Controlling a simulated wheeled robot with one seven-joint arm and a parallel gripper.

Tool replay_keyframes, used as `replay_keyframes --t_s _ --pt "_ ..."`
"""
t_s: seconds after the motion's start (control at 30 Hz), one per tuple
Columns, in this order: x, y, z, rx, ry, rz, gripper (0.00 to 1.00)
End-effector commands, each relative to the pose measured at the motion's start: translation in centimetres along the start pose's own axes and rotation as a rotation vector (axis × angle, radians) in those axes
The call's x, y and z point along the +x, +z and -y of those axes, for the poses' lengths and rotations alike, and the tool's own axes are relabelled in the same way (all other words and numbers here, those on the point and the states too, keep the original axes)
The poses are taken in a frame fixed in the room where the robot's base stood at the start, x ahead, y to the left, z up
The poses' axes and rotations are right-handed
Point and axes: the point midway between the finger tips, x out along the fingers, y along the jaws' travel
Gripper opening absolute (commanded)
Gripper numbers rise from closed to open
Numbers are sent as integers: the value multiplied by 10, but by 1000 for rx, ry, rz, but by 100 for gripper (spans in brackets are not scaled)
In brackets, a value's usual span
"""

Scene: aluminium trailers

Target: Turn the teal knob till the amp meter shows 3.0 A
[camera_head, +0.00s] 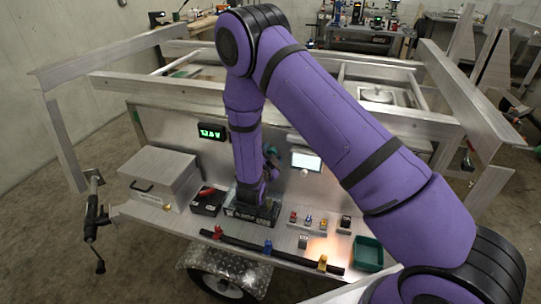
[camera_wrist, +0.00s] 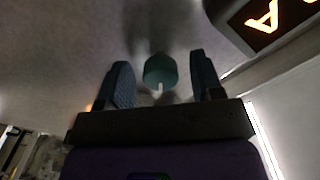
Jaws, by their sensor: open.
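The teal knob (camera_wrist: 160,71) shows in the wrist view on a grey panel, with a pale mark on its near edge. My gripper (camera_wrist: 160,62) is open, with one finger on each side of the knob and a visible gap on both sides. The amp meter (camera_wrist: 240,32) is cut off at the top right of the wrist view; an amber A and part of another lit character show, so its reading cannot be told. In the head view my purple arm reaches down in front of the panel and hides the meter; the knob cannot be made out clearly there.
A green-lit voltage display (camera_head: 212,132) and a bright white screen (camera_head: 306,161) sit on the panel. On the shelf are a grey box (camera_head: 158,177), a dark tray (camera_head: 208,201), small coloured parts and a green bin (camera_head: 368,254). Trailer rails (camera_head: 120,62) frame the space above.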

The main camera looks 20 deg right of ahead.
Motion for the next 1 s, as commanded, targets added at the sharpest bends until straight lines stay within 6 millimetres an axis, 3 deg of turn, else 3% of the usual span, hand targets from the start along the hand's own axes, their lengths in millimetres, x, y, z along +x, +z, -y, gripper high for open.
replay_keyframes --t_s 0.17,0.63,1.0 --pt "-13 0 0 0 -1 2 60" --pt "-94 1 0 -1 -1 3 60" --pt "-108 0 0 0 0 1 60"
